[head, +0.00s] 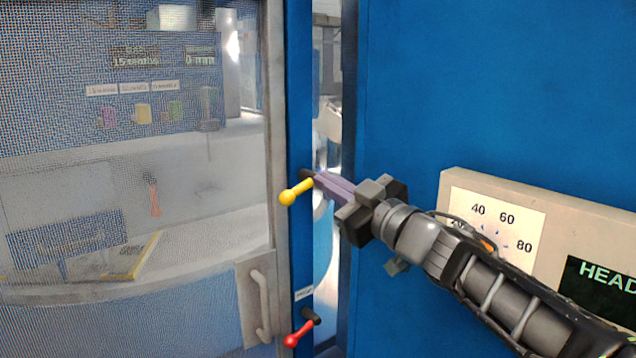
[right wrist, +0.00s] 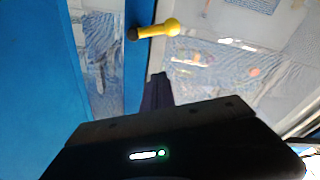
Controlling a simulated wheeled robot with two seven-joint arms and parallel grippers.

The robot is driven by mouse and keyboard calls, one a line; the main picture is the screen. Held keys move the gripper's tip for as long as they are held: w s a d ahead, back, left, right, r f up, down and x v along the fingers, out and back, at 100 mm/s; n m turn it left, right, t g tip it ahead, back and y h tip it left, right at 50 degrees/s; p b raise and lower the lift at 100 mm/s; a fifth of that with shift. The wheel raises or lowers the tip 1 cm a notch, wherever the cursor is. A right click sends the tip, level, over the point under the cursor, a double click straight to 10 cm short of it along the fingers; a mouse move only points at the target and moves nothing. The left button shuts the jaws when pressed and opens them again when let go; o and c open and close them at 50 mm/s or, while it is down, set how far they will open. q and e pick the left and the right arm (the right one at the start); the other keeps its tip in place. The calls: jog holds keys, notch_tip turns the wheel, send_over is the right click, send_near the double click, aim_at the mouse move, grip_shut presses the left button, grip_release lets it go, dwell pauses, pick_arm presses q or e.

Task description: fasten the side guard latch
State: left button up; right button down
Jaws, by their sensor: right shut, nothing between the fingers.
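The mesh guard door (head: 140,220) fills the left of the head view, against a blue post (head: 301,240). A yellow ball-ended lever (head: 295,193) sits on the post on a dark pivot, its ball pointing left and slightly down. It also shows in the right wrist view (right wrist: 155,29). A red ball-ended lever (head: 300,333) is lower on the post, pointing down-left. My right gripper (head: 318,178) is shut and empty, its tips close to the yellow lever's pivot end; I cannot tell whether they touch. In the right wrist view its fingertips (right wrist: 158,78) are apart from the lever. My left gripper is not in view.
The door has a pale vertical handle (head: 259,305). A small label (head: 303,294), too small to read, is above the red lever. A blue panel (head: 480,80) stands at right, with a beige gauge box (head: 462,182) in front. A narrow gap separates post and panel.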

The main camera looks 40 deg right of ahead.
aim_at(300, 185)
jog(key=shift+w+a+f, duration=0.1)
jog(key=shift+a+f, duration=0.1)
jog(key=shift+f, duration=0.05)
jog(key=shift+w+y, duration=0.15)
jog(key=shift+y, duration=0.15)
jog(key=shift+w+d+f, duration=0.2)
jog(key=shift+w+f, duration=0.2)
jog(key=shift+w, duration=1.1)
jog(key=shift+w+d+f, duration=0.15)
jog(key=shift+w+f, duration=0.3)
jog(key=shift+w, duration=1)
jog(key=shift+w+d+f, duration=0.2)
jog(key=shift+w+f, duration=0.2)
jog(key=shift+w, duration=1.1)
